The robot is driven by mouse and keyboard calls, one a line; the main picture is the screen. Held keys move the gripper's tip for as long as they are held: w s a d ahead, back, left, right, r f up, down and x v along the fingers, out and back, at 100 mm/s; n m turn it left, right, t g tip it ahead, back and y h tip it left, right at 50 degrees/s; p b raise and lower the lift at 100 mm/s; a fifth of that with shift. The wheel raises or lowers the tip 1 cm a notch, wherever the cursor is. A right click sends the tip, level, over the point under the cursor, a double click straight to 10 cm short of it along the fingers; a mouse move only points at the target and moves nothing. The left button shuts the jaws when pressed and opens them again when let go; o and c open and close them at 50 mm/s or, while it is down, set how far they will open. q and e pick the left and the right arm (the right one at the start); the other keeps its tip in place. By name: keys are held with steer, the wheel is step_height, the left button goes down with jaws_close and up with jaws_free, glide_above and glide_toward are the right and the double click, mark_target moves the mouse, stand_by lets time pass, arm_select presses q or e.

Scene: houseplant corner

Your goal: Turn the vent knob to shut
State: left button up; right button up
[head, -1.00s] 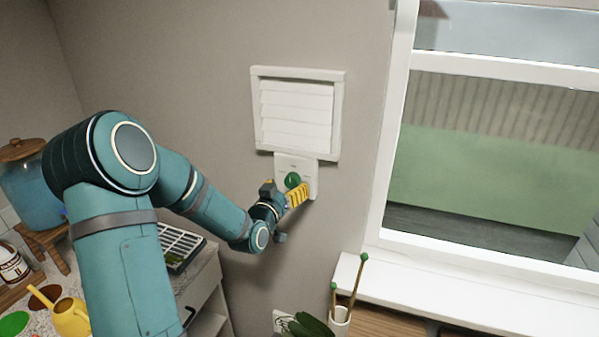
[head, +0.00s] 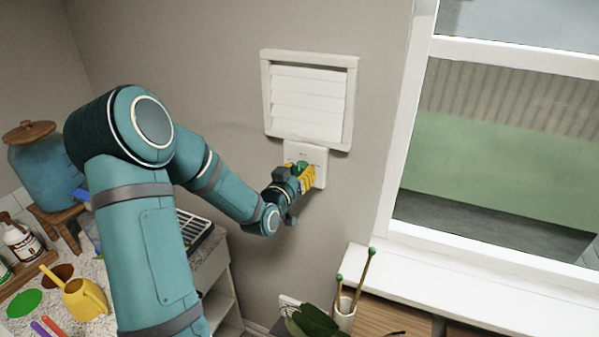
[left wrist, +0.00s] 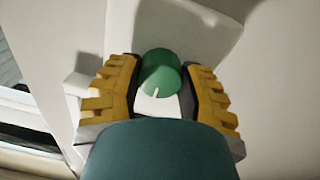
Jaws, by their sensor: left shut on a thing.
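The vent (head: 309,98), a white frame with closed-looking slats, is on the grey wall. Below it is a white plate (head: 320,157) with a green round knob (head: 301,166). The knob also shows in the left wrist view (left wrist: 160,72), between the yellow finger pads, with a pale mark on its face. My left gripper (head: 303,176) is shut on the knob, one finger on each side; it also shows in the left wrist view (left wrist: 161,88). The plate's markings are too small to read and partly hidden by the gripper. My right gripper is not in view.
A window (head: 500,140) with a white sill (head: 480,293) is at the right. Below are a pot with green-tipped sticks (head: 343,316) and a plant (head: 312,322). A counter at the left holds a yellow watering can (head: 83,298) and a blue jar (head: 45,165).

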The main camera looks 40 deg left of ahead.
arm_select(q)
steer(key=shift+f+n+b, duration=0.15)
steer(key=shift+n+b, duration=1.15)
steer(key=shift+n, duration=0.1)
steer(key=n+b, duration=0.3)
steer(key=n, duration=0.1)
steer(key=shift+n, duration=0.3)
steer(key=n+b, duration=0.2)
steer(key=n, duration=0.1)
steer(key=shift+n, duration=0.3)
steer(key=shift+n+y+b, duration=0.4)
steer(key=shift+n+b, duration=0.6)
steer(key=shift+n, duration=0.5)
steer(key=o, duration=1.2)
steer(key=shift+w+d, duration=0.1)
steer(key=shift+w, duration=0.05)
